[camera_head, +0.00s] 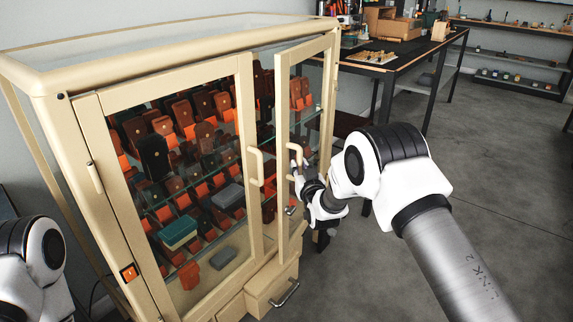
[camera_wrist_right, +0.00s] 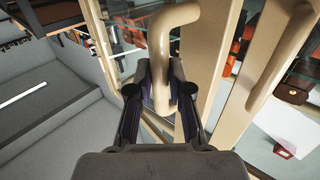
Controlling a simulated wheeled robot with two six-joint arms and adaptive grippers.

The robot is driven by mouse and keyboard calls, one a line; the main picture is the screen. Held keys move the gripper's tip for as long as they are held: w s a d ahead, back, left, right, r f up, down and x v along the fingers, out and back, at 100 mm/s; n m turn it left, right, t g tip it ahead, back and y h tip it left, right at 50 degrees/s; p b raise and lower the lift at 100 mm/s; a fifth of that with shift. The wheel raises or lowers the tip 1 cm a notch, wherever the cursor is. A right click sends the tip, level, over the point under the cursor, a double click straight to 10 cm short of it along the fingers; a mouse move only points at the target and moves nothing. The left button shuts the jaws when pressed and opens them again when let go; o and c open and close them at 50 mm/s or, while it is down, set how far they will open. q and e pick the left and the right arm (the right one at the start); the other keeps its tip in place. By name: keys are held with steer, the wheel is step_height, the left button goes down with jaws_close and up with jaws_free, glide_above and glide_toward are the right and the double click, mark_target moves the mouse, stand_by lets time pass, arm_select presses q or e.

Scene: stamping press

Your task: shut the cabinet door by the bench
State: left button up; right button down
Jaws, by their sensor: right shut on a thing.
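A cream cabinet (camera_head: 50,75) with glass doors stands at the left in the head view. Its right door (camera_head: 284,150) is swung partly out from the frame; its left door (camera_head: 170,180) looks closed. My right gripper (camera_head: 300,180) is at the right door's curved handle (camera_head: 293,158). In the right wrist view the two fingers (camera_wrist_right: 160,95) are shut on this handle (camera_wrist_right: 172,20). The left door's handle (camera_wrist_right: 280,60) shows to the right there. My left arm shows at the lower left of the head view, but its gripper is out of frame.
Leather goods fill the cabinet's glass shelves. A drawer (camera_head: 270,290) below the doors has a metal handle. A dark workbench (camera_head: 395,65) with tools stands behind the cabinet's right side. The grey floor (camera_head: 500,170) to the right is clear.

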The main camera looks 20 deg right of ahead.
steer(key=w+a+b, duration=0.1)
steer(key=w+a, duration=0.1)
steer(key=w+a+b, duration=0.2)
steer(key=w+a, duration=0.1)
steer(key=shift+w+a+r, duration=0.1)
steer(key=shift+a+r, duration=0.05)
steer(key=shift+a, duration=0.1)
steer(key=c, duration=1)
jaws_free()
steer(key=shift+d+r, duration=0.1)
steer(key=shift+s, duration=0.2)
